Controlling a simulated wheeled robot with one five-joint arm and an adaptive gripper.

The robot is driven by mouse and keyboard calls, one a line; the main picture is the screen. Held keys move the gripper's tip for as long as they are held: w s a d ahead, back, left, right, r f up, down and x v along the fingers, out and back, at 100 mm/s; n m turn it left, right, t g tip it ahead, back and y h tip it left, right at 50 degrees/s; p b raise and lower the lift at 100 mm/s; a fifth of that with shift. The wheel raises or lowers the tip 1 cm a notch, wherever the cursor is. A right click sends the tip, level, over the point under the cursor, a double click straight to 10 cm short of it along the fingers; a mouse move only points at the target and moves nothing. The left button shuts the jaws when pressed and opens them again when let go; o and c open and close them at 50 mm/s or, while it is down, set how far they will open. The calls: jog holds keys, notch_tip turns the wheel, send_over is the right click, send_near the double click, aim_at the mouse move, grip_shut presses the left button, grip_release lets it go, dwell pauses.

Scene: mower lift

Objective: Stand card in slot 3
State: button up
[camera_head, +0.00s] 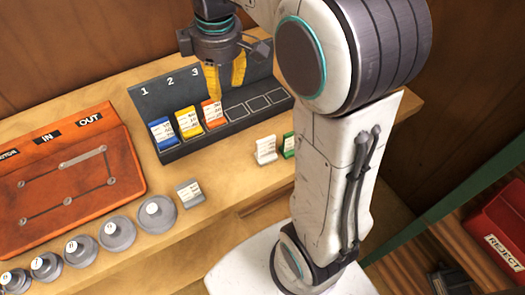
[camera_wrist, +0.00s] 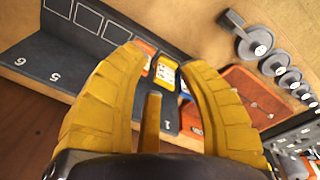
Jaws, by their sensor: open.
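A dark rack (camera_head: 160,100) stands on the wooden bench with slot numbers 1, 2 and 3 showing on its back in the head view. A blue card (camera_head: 163,133) stands in slot 1, a yellow card (camera_head: 188,122) in slot 2 and an orange card (camera_head: 212,112) in slot 3. My gripper (camera_head: 224,82) is open, its yellow fingers just above and behind the orange card. In the wrist view my gripper (camera_wrist: 163,58) has its fingers spread, with the orange card (camera_wrist: 147,53) and yellow card (camera_wrist: 165,72) beyond. I cannot tell whether a finger touches the orange card.
A white card (camera_head: 265,150), a green card (camera_head: 289,146) and a grey card (camera_head: 189,193) stand on the bench in front of the rack. An orange IN/OUT board (camera_head: 120,140) and several grey round weights (camera_head: 157,214) are at left. A red reject bin (camera_head: 505,235) is at right.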

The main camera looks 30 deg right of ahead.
jog(key=s+f+m+t, duration=0.2)
jog(key=s+f+m, duration=0.3)
jog(key=s, duration=1.2)
jog(key=m, duration=0.4)
jog(key=shift+s+m+t, duration=0.2)
jog(key=shift+m+t, duration=0.1)
jog(key=shift+d+f, duration=0.1)
